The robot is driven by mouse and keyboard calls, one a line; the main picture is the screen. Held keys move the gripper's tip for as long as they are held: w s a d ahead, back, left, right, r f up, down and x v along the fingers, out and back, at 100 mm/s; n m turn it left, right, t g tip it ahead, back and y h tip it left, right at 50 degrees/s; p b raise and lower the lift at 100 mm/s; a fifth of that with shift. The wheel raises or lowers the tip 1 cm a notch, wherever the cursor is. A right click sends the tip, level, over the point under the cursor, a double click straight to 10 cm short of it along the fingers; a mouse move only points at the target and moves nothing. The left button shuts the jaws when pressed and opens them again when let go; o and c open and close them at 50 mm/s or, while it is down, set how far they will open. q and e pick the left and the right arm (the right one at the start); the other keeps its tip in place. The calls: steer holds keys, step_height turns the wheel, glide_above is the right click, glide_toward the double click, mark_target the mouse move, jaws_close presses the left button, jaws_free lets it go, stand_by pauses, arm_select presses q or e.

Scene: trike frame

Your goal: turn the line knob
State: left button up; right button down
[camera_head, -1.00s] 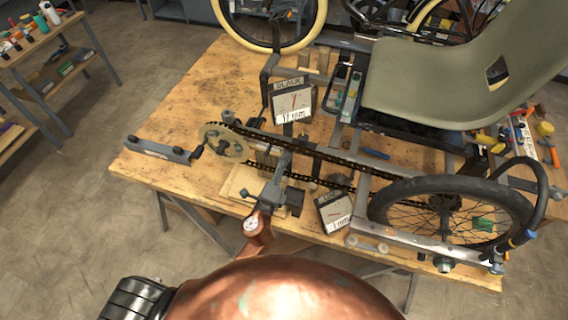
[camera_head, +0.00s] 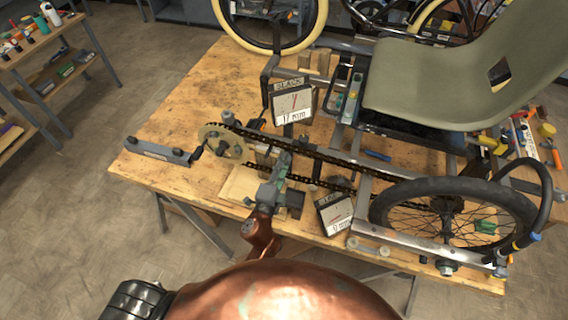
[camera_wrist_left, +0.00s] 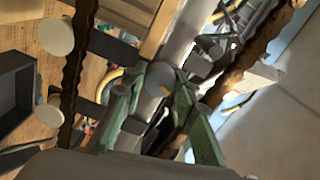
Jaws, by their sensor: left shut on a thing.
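My left gripper (camera_head: 282,168) reaches in at the front edge of the bench, by the trike frame. In the left wrist view its two green fingers (camera_wrist_left: 158,88) are shut on a round grey knob (camera_wrist_left: 161,77), which appears to be the line knob. In the head view my gripper hides the knob. The lower gauge card (camera_head: 336,213), just right of the gripper, appears to read 0 mm. The upper slack gauge (camera_head: 292,103) appears to read 17 mm. My right gripper is not in view.
The chain (camera_head: 330,160) runs from the chainring (camera_head: 222,141) to the rear wheel (camera_head: 450,215), close behind my gripper. A grey-green seat (camera_head: 440,85) overhangs the right side. The wooden bench top (camera_head: 185,110) is mostly clear at left.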

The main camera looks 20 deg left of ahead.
arm_select(q)
steer(key=o, duration=1.1)
steer(key=shift+o, duration=0.2)
steer(key=s, duration=0.7)
steer(key=shift+s+a, duration=0.15)
steer(key=shift+s, duration=0.1)
